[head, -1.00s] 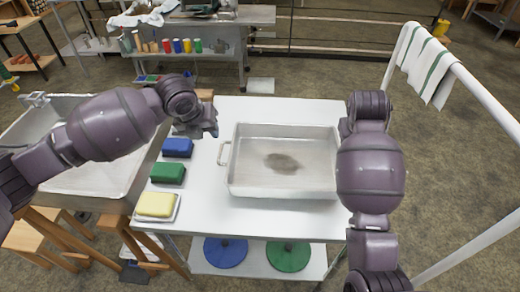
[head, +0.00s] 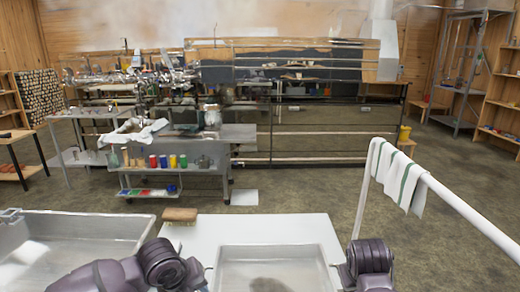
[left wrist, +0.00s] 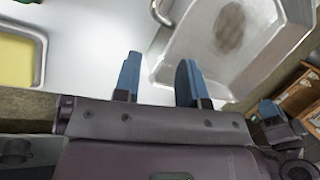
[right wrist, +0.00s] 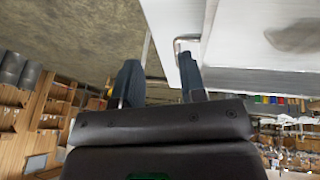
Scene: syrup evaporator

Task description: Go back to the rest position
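My left gripper (left wrist: 155,85) is open and empty in the left wrist view, above the white table top (left wrist: 95,45). My right gripper (right wrist: 160,82) is open and empty in the right wrist view, near the pan's handle (right wrist: 180,45) and the table edge. The head view shows only parts of my arms low in the picture, with the pan (head: 275,255) between them; the fingers are not visible there.
A metal sink basin (head: 75,232) stands left of the table. A brush (head: 180,215) lies at the table's back left corner. A white rail with a striped towel (head: 395,180) is at right. A grey cart (head: 190,150) with colored cups stands behind; floor lies between.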

